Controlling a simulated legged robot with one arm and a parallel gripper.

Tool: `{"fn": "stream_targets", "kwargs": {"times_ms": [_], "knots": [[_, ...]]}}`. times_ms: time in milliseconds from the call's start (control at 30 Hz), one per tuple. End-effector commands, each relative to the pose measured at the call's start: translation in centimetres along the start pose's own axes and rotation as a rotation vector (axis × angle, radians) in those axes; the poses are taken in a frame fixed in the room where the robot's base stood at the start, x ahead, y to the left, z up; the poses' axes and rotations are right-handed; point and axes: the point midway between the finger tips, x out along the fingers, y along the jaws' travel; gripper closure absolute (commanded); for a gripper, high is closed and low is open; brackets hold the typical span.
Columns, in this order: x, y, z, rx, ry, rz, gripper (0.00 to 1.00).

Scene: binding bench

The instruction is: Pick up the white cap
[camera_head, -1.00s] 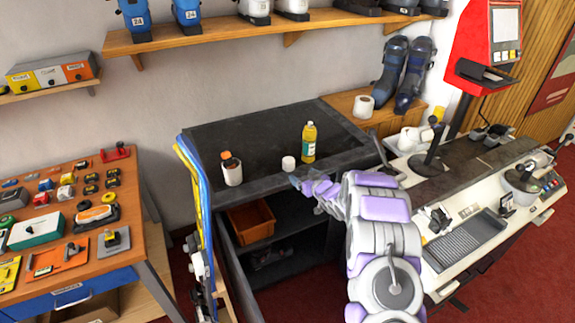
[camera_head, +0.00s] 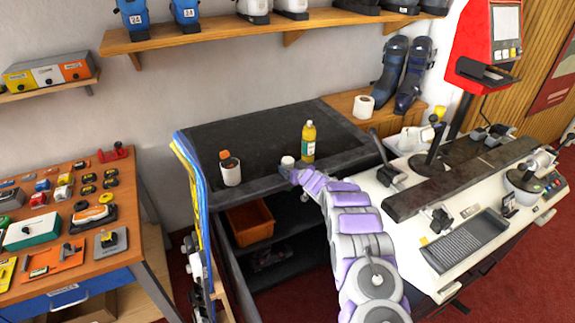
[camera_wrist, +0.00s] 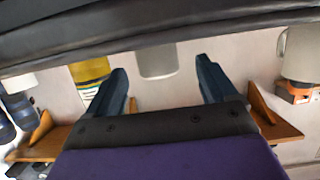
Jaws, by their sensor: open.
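The white cap (camera_head: 287,161) stands near the front edge of the dark bench top, left of the yellow bottle (camera_head: 308,141). My gripper (camera_head: 290,171) is at the bench's front edge, close in front of the cap and partly covering it. In the wrist view, which looks upside down, the cap (camera_wrist: 157,61) shows between the two spread dark fingers (camera_wrist: 161,72). The fingers are open, with a gap on each side of the cap. I cannot tell how far the cap reaches in between them.
The yellow bottle is close on the cap's right. A white container with an orange top (camera_head: 230,171) stands further left on the dark bench (camera_head: 260,130). A white roll (camera_head: 363,106) is on the wooden shelf behind. The bench top's back is clear.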

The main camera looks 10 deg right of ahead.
Motion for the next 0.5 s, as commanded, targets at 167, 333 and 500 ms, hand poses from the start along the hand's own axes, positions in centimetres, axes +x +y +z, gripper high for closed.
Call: {"fn": "stream_targets", "kwargs": {"times_ms": [167,333,500], "knots": [[0.4,0.1,-0.1,0.000,0.002,0.001,0.15],[1.4,0.1,0.0,-0.002,0.003,-0.002,0.15],[2.7,0.1,0.1,-0.003,0.003,-0.004,0.15]]}}
